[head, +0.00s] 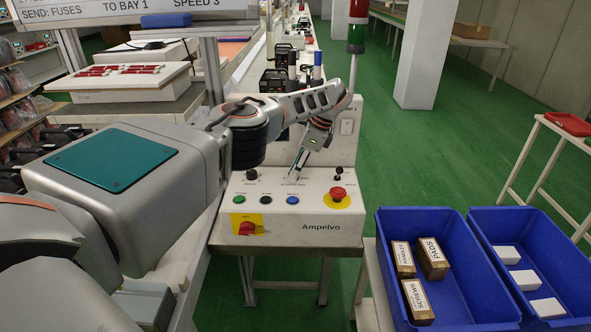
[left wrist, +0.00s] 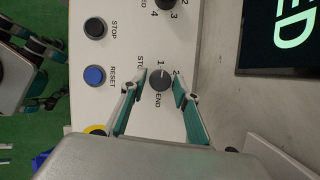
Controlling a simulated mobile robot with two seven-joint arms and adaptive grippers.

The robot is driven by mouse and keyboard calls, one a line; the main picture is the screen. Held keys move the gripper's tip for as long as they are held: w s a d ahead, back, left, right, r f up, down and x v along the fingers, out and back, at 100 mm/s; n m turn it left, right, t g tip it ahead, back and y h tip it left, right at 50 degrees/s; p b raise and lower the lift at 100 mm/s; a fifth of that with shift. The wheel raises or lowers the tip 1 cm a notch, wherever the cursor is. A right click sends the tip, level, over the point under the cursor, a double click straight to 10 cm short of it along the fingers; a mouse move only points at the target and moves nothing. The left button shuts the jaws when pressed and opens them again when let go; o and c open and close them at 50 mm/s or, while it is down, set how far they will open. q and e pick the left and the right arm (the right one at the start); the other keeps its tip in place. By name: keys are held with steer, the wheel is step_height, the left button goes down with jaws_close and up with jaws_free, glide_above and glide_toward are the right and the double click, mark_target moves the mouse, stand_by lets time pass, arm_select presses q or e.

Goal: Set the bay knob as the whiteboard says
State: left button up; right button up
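The whiteboard (head: 120,8) at the top left of the head view is partly cut off; it reads "SEND: FUSES TO BAY 1 SPEED 3". The white control panel (head: 300,215) stands in the middle. In the left wrist view the dark round knob (left wrist: 159,79) has marks 1 and 2 beside it; its pointer setting is too small to tell. My left gripper (left wrist: 160,82) is open, with one finger on each side of this knob and small gaps visible. In the head view my left gripper (head: 297,172) points down at the panel and hides most of the knob. My right gripper is out of view.
The speed knob (left wrist: 167,5), black stop button (left wrist: 95,28) and blue reset button (left wrist: 94,75) are close by. A red emergency button (head: 338,194) and a red switch (head: 246,228) are also on the panel. Blue bins (head: 447,300) with boxes stand at the right.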

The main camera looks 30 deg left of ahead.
arm_select(q)
step_height(320, 180, up, 10)
stand_by(0.8)
stand_by(0.5)
